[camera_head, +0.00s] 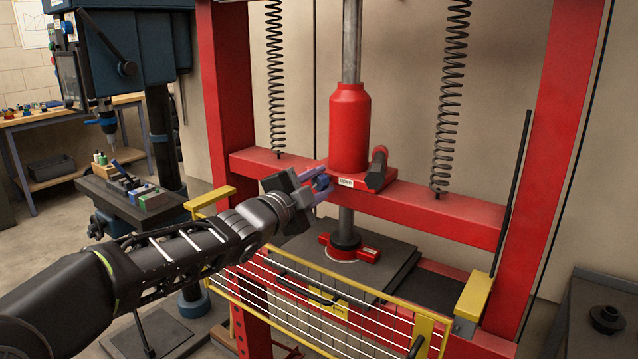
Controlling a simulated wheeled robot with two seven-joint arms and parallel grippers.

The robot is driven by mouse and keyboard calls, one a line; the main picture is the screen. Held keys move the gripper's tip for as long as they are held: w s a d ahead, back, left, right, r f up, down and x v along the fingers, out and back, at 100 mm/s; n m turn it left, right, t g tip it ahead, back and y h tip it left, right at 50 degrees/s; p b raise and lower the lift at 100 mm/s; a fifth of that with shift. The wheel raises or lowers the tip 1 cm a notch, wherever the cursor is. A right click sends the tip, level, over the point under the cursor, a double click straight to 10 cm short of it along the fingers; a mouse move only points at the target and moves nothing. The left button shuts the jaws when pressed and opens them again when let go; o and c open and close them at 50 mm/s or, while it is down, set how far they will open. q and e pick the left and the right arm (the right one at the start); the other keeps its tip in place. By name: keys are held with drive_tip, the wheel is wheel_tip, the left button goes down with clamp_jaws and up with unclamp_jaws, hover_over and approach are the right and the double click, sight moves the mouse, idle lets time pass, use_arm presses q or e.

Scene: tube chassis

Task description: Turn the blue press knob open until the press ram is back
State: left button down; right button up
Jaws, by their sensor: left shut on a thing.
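The blue press knob (319,181) sits at the left of the red jack's base, beside a small white label. My left gripper (312,184) reaches in from the left and is shut on the knob, covering much of it. The press ram (346,220) is a grey rod below the red jack bottle (349,130). It extends down to a dark and red fitting (346,244) above the grey press plate. I cannot tell whether the ram touches the work below. My right gripper is not in view.
The red press frame (560,130) stands around the jack, with coil springs (447,110) on both sides. A yellow-framed wire guard (330,300) crosses the front below my left arm. A blue drill press (130,60) and a workbench stand at left.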

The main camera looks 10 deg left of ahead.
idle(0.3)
use_arm(q)
drive_tip(key=n+p, duration=0.3)
drive_tip(key=n, duration=0.1)
drive_tip(key=shift+r+p, duration=0.2)
drive_tip(key=shift+p, duration=0.1)
drive_tip(key=n+p, duration=0.2)
drive_tip(key=n, duration=0.1)
drive_tip(key=shift+f+n+g+p, duration=0.1)
drive_tip(key=shift+n+g+p, duration=0.2)
drive_tip(key=shift+n+p, duration=0.1)
drive_tip(key=n+p, duration=0.1)
drive_tip(key=n, duration=0.1)
drive_tip(key=n+p, duration=0.4)
drive_tip(key=shift+s+f+g+h, duration=0.1)
drive_tip(key=shift+f+g+h, duration=0.15)
drive_tip(key=shift+g+h, duration=0.05)
drive_tip(key=shift+f+n+p, duration=0.2)
drive_tip(key=shift+n+p, duration=1)
drive_tip(key=shift+n, duration=0.6)
